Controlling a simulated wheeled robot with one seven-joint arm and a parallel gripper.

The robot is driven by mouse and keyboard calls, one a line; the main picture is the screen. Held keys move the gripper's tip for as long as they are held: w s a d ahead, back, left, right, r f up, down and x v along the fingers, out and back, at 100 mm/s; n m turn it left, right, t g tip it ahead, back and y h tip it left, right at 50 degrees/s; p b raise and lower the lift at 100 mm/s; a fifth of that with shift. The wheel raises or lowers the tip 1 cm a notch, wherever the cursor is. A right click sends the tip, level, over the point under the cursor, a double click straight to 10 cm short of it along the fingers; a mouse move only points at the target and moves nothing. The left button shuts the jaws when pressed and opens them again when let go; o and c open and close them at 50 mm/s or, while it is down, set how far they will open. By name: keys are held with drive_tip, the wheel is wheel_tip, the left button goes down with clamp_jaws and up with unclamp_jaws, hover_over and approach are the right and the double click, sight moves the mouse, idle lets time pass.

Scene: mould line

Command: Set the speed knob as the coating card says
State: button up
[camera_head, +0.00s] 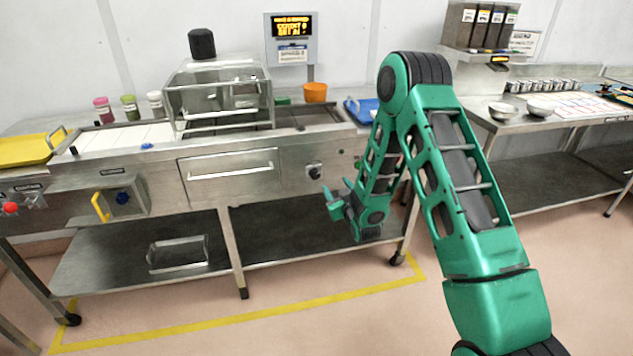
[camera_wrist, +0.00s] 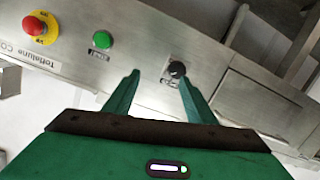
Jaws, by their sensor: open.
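The speed knob (camera_head: 315,172) is a small black knob on the steel front panel of the line, right of the wide drawer. In the wrist view the black knob (camera_wrist: 177,69) sits on a small marked plate, just beyond my fingertips. My gripper (camera_head: 340,197) is in front of the panel, below and right of the knob. In the wrist view my gripper (camera_wrist: 160,77) is open, its fingers apart with nothing between them; the right fingertip is close to the knob in the picture. A white card (camera_head: 525,42) stands behind the dispensers; I cannot read it or tell whether it is the coating card.
A green button (camera_wrist: 103,39) and a red stop button (camera_wrist: 36,26) are on the same panel. A lit display (camera_head: 291,26) stands above the line. The floor in front is clear.

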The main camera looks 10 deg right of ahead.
sight(316, 177)
drive_tip(key=a+f+t+y, duration=0.1)
drive_tip(key=a+f+t, duration=0.1)
drive_tip(key=a+f, duration=0.15)
drive_tip(key=w, duration=0.6)
drive_tip(key=w+r, duration=0.1)
drive_tip(key=w, duration=0.3)
drive_tip(key=shift+a, duration=0.4)
drive_tip(key=shift+c, duration=0.3)
